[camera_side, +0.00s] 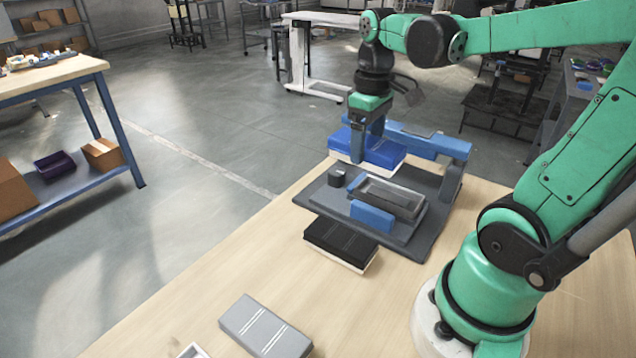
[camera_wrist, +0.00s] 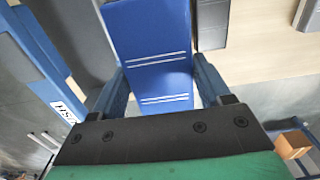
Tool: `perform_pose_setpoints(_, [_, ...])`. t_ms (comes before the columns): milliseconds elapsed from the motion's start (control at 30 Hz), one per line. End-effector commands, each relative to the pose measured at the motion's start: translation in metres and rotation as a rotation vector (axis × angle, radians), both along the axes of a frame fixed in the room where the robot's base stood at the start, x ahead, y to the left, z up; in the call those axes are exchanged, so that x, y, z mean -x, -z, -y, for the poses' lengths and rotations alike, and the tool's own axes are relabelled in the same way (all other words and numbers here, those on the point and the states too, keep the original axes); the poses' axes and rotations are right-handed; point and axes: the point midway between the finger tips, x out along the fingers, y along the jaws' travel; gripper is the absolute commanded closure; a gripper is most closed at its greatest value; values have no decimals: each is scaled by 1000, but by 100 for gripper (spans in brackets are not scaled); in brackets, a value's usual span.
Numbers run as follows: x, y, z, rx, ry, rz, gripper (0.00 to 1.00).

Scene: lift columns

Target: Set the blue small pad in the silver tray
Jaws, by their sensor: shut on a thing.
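The blue small pad (camera_side: 385,152) has a pale underside and is held above the dark grey platform, toward its far side. My gripper (camera_side: 366,140) is shut on it from above; one finger shows against the near side. In the wrist view the blue pad (camera_wrist: 155,40) shows two pairs of white lines and lies between the two fingers of my gripper (camera_wrist: 160,82). The silver tray (camera_side: 419,214) is a shallow rectangular tray on the platform, lower than the pad and to its near right. The pad is apart from the tray.
A blue beam (camera_side: 425,143) on a grey post spans behind the platform (camera_side: 410,235). A blue block (camera_side: 372,216) and a dark knob (camera_side: 337,176) flank the tray. A black pad (camera_side: 338,238) and a grey pad (camera_side: 264,326) lie nearer. The table's left side is mostly clear.

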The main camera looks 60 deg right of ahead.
Motion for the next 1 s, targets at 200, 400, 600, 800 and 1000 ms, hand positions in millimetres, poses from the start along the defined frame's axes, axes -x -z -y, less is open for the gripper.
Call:
perform_pose_setpoints(200, [24,18,45,0,3,0,84])
perform_pose_setpoints(400, [31,26,54,0,-5,0,84])
perform_pose_setpoints(600, [31,43,53,0,-6,0,84])
perform_pose_setpoints(800, [31,63,53,0,-5,0,84])
perform_pose_setpoints(1000, [30,76,53,0,-5,0,84])
